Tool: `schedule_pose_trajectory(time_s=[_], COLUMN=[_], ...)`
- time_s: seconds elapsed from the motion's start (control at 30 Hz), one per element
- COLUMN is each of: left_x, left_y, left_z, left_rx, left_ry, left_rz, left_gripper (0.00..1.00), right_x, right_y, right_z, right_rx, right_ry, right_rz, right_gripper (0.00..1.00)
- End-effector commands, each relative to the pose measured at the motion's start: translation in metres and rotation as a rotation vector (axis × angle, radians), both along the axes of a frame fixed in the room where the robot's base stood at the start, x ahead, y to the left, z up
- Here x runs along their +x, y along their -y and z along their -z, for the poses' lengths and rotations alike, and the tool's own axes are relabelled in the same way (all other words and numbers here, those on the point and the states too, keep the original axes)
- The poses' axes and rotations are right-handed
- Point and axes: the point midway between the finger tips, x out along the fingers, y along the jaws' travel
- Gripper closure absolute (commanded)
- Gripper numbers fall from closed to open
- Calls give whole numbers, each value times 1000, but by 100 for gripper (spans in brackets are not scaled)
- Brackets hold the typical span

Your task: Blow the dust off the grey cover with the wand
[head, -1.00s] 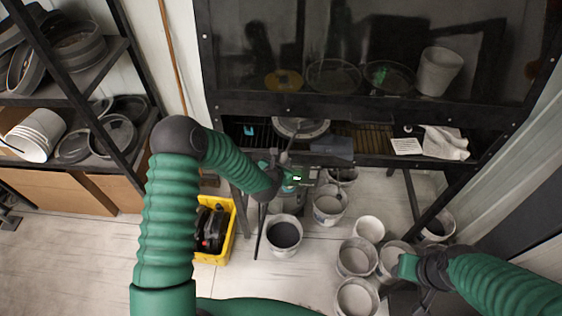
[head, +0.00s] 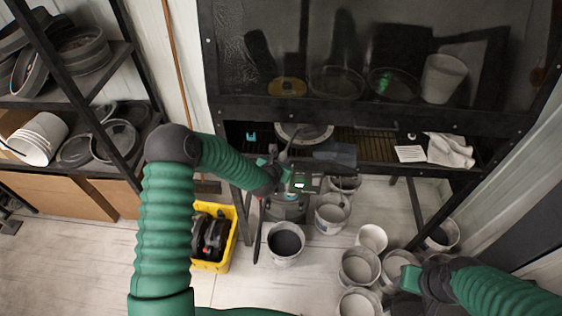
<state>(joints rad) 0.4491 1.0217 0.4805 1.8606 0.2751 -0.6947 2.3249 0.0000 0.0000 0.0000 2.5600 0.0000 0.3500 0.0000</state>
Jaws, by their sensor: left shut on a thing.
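My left gripper (head: 283,172) is at the front edge of the dark bench, shut on a thin wand (head: 286,152). The wand points up and away over the shelf, towards a round pale lid-like part (head: 304,134). A dark grey box-shaped cover (head: 336,153) lies just right of the wand; I cannot tell if the tip touches anything. Dust on it is too small to make out. My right gripper (head: 411,279) hangs low at the right over the buckets; its fingers are not clear.
The bench frame (head: 350,112) has a dark glass panel above. A card (head: 410,153) and a crumpled cloth (head: 450,150) lie right of the cover. Several grey buckets (head: 286,243) and a yellow crate (head: 226,258) stand on the floor below. A shelf rack (head: 95,85) is at left.

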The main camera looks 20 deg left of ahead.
Motion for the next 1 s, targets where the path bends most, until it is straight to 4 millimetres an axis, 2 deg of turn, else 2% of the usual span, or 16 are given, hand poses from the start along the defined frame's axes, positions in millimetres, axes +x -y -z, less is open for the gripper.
schedule_pose_trajectory(time_s=[0.33,1.0], left_x=[-5,-98], left_y=[0,3], left_z=[-1,-23], left_rx=[-1,0], left_ry=[-1,-1], left_rz=[1,0], left_gripper=[100,100], right_x=[0,0], right_y=[0,0], right_z=[-2,-19], right_rx=[0,0], right_ry=[0,0], right_rz=[0,0], right_gripper=[58,58])
